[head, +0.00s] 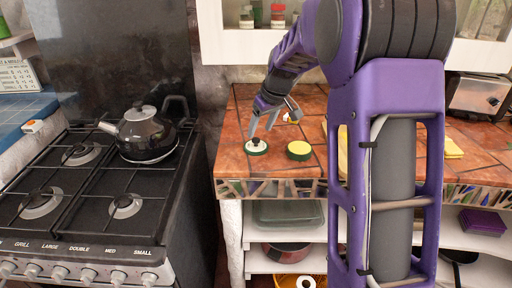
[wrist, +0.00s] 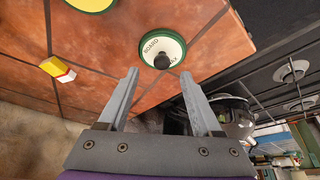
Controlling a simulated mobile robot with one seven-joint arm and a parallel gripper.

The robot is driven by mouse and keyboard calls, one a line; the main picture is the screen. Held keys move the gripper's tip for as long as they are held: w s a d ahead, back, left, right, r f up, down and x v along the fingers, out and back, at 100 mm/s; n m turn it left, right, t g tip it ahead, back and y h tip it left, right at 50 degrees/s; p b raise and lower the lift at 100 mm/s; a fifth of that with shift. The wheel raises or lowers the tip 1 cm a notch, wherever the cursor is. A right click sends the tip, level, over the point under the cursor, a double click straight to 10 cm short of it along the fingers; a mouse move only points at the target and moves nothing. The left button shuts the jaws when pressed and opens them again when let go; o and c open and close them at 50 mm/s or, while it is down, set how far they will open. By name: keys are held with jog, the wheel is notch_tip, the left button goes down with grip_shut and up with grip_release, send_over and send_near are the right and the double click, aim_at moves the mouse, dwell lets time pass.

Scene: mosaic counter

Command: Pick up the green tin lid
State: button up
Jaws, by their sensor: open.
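The green tin lid (head: 257,150) lies flat near the front left corner of the tiled counter. In the wrist view the lid (wrist: 156,42) has a green rim, a cream face lettered "BOARD WAX" and a black knob. An open round tin with yellow contents and a green rim (head: 299,150) stands just right of it; part of this tin shows in the wrist view (wrist: 90,3). My gripper (head: 262,132) is open and empty, above and close to the lid. In the wrist view its fingertips (wrist: 160,74) lie either side of the knob's line, apart from the lid.
A stove (head: 90,190) with a dark kettle (head: 148,135) stands left of the counter. A small white, yellow and red block (wrist: 57,69) lies on the tiles. A toaster (head: 478,95) stands at the right. My arm hides part of the counter.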

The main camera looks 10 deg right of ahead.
aim_at(257, 139)
jog(key=x, duration=0.4)
jog(key=shift+s+f+b, duration=0.15)
jog(key=shift+f+b, duration=0.15)
jog(key=shift+f, duration=0.05)
grip_shut()
